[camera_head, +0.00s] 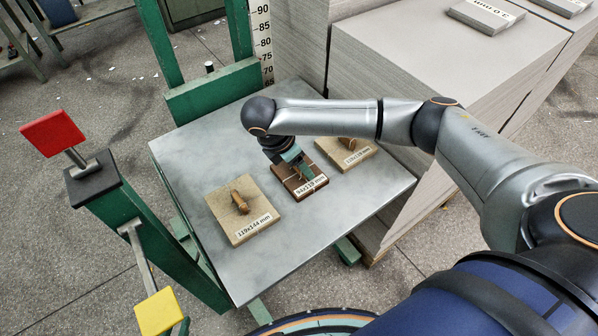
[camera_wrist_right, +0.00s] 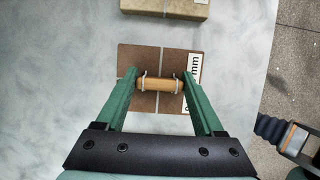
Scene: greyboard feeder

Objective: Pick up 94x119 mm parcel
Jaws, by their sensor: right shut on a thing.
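The 94x119 mm parcel (camera_head: 292,191) is a dark brown board with a white label, light string and a wooden handle, in the middle of the grey metal table (camera_head: 225,165). In the right wrist view the parcel (camera_wrist_right: 138,62) lies between the green fingers. My right gripper (camera_head: 299,169) reaches down over it from above. In the wrist view the right gripper (camera_wrist_right: 158,85) is shut on the parcel's wooden handle (camera_wrist_right: 160,84), one finger at each end. I cannot tell whether the parcel is lifted off the table. My left gripper is not in view.
A 119x144 mm parcel (camera_head: 261,204) lies left of it, and another light-brown parcel (camera_head: 362,154) lies to the right. Grey board stacks (camera_head: 430,60) stand behind and right. A green post with a red plate (camera_head: 52,133) stands left. The table's left part is clear.

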